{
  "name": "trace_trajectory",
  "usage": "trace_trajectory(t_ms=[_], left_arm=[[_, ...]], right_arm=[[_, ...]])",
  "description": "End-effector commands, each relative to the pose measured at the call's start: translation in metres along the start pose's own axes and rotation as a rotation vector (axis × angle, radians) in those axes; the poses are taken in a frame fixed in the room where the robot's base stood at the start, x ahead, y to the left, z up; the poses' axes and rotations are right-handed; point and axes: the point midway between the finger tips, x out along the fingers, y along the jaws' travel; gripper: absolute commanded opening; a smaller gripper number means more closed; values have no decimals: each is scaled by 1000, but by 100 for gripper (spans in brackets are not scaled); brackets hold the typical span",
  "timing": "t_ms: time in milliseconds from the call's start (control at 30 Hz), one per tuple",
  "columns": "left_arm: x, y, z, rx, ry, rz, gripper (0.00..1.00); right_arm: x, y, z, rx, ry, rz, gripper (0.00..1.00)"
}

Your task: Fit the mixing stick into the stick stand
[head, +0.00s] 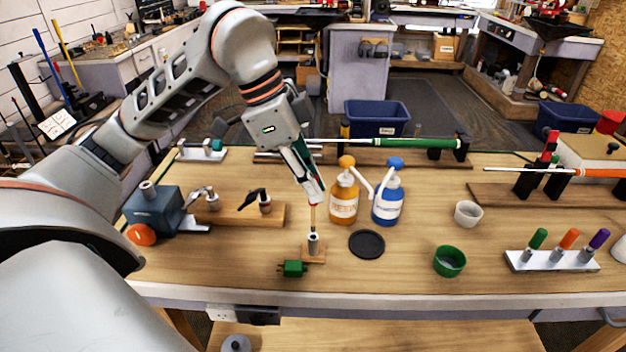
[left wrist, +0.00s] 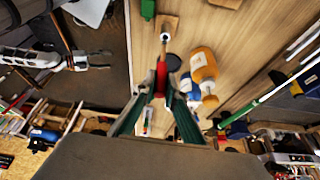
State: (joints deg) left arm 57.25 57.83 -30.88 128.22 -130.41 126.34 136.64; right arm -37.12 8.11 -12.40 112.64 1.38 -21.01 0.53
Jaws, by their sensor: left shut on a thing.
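The mixing stick (head: 313,217) is a thin, pale wooden rod, close to upright below my left gripper (head: 316,192). That gripper is shut on the stick's upper end. In the left wrist view a red part (left wrist: 161,76) lies between the fingertips of the same gripper (left wrist: 161,92). The stick stand (head: 314,243) is a short grey metal tube on a small wooden base (head: 314,257). The stick's lower end meets the tube's top. I cannot tell how far, if at all, it is inside. The stand also shows in the left wrist view (left wrist: 165,37).
An orange bottle (head: 344,203) and a blue-and-white bottle (head: 387,204) stand close right of the stick. A black disc (head: 367,244) lies right of the stand, and a green block (head: 293,268) in front. A wooden board with a clamp (head: 240,214) is at left.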

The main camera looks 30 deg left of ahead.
Motion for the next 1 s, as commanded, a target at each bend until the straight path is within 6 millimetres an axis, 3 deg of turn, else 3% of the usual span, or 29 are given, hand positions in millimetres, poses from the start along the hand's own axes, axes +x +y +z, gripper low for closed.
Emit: trace_trajectory(t_ms=[200, 1000], left_arm=[[2, 0, 1, 0, 0, 0, 0], [2, 0, 1, 0, 0, -1, 0]], right_arm=[[2, 0, 7, -1, -10, 1, 58], [1, 2, 2, 2, -2, 4, 58]])
